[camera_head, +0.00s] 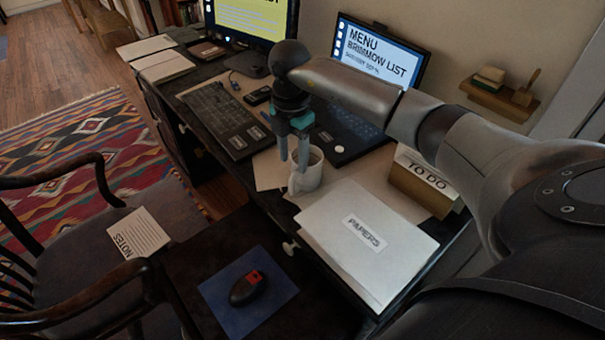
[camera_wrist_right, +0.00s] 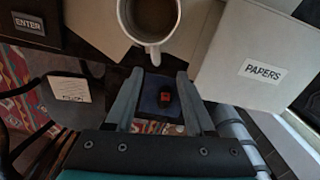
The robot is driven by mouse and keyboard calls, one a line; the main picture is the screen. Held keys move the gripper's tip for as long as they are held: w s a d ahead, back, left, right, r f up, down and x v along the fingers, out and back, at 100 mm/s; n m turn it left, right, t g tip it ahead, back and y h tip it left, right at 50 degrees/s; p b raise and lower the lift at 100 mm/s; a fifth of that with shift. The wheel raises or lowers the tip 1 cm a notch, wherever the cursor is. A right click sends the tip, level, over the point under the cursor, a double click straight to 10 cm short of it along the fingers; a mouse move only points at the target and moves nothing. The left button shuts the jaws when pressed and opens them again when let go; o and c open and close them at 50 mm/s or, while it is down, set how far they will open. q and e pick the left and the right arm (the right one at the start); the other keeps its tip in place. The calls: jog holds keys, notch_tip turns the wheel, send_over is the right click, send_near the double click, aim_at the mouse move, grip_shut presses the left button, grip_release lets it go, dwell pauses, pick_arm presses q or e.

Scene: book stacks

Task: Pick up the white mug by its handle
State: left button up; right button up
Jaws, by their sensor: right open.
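The white mug (camera_head: 312,177) stands upright on the desk, with brown contents inside. Its handle (camera_head: 294,183) faces the near left side. In the right wrist view the mug (camera_wrist_right: 128,22) is at the top, cut by the frame edge, and its handle (camera_wrist_right: 155,54) points toward my gripper. My right gripper (camera_head: 293,162) is above the mug's near left side, fingers pointing down and open. In the wrist view the handle lies just beyond the gap between the fingertips (camera_wrist_right: 160,73). I cannot tell whether they touch it. My left gripper is not in view.
A white papers box (camera_head: 335,215) lies right of the mug, with a to-do stand (camera_head: 420,188) behind. Keyboards (camera_head: 222,118) and monitors stand farther back. A mouse (camera_head: 246,288) rests on a blue pad in front. A chair (camera_head: 100,240) is at the left.

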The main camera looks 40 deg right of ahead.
aim_at(291, 178)
notch_tip(291, 178, down, 4)
jog(key=shift+r, duration=0.2)
jog(key=shift+w+a+f+b, duration=0.15)
jog(key=shift+f+b, duration=0.35)
jog(key=shift+f, duration=0.6)
jog(key=f, duration=0.2)
jog(key=f+b, duration=0.1)
jog(key=shift+a+f, duration=0.2)
jog(key=shift+f, duration=0.4)
jog(key=c, duration=0.7)
jog(key=shift+c, duration=0.7)
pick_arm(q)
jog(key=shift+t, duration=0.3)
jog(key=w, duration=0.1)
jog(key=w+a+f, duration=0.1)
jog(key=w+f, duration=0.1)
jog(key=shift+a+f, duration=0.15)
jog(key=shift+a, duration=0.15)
pick_arm(e)
grip_shut()
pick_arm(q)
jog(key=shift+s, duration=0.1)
pick_arm(e)
jog(key=shift+r, duration=0.1)
